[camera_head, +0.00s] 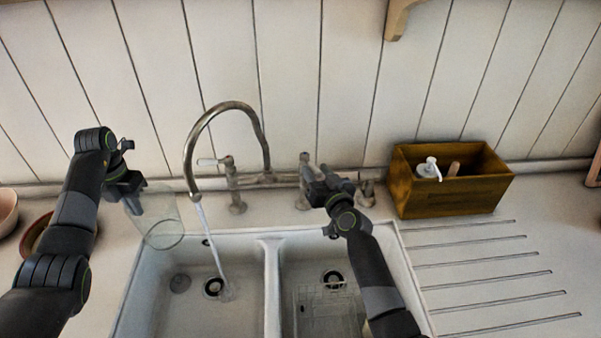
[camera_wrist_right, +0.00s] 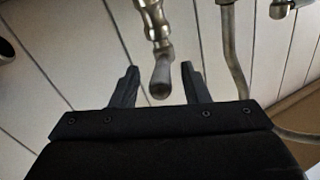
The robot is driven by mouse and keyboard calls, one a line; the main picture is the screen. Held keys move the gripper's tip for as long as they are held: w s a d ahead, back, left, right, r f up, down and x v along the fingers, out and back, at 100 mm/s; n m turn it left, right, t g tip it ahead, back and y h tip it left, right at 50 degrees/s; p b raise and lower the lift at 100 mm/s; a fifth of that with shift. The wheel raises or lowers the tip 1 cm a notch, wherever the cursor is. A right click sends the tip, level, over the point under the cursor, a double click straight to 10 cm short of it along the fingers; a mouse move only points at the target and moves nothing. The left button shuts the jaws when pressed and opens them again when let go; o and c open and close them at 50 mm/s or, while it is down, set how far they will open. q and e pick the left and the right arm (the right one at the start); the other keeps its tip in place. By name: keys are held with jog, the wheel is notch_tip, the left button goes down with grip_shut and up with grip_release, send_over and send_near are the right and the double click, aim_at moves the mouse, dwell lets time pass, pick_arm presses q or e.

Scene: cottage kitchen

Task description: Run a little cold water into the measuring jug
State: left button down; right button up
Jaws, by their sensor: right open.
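The clear measuring jug (camera_head: 163,232) hangs at the left edge of the sink, left of the running water. My left gripper (camera_head: 131,187) is shut on it near its upper side. Water (camera_head: 211,240) runs from the curved spout (camera_head: 188,165) into the left basin, apart from the jug. The tap has a white-tipped left lever (camera_head: 208,162) and a right lever (camera_head: 304,158). My right gripper (camera_head: 325,184) is open at the right lever. In the right wrist view, a lever's rounded grey end (camera_wrist_right: 161,76) shows between the open fingers (camera_wrist_right: 158,82).
The left basin (camera_head: 178,312) and right basin (camera_head: 345,268) are split by a divider (camera_head: 271,290). A wire rack (camera_head: 325,305) lies in the right basin. A wooden box (camera_head: 455,195) with a dispenser (camera_head: 429,168) stands right. Bowls sit far left, partly behind my left arm.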

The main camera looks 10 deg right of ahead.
grip_shut()
jog(key=shift+d+y, duration=0.1)
jog(key=shift+y, duration=0.2)
jog(key=shift+d+f+n+g+y, duration=0.1)
jog(key=shift+d+n+g+y, duration=0.1)
jog(key=shift+n+g+y, duration=0.2)
jog(key=shift+w+d+n+g+y, duration=0.5)
jog(key=shift+n+g+y, duration=0.55)
jog(key=shift+y, duration=0.3)
jog(key=shift+w+d+n+g+y, duration=0.35)
jog(key=shift+d+n+g+y, duration=0.15)
jog(key=shift+n+g+y, duration=0.6)
jog(key=shift+w+d+n+g+y, duration=0.5)
jog(key=shift+n+g+y, duration=0.25)
jog(key=shift+n+y, duration=0.6)
jog(key=shift+y, duration=0.3)
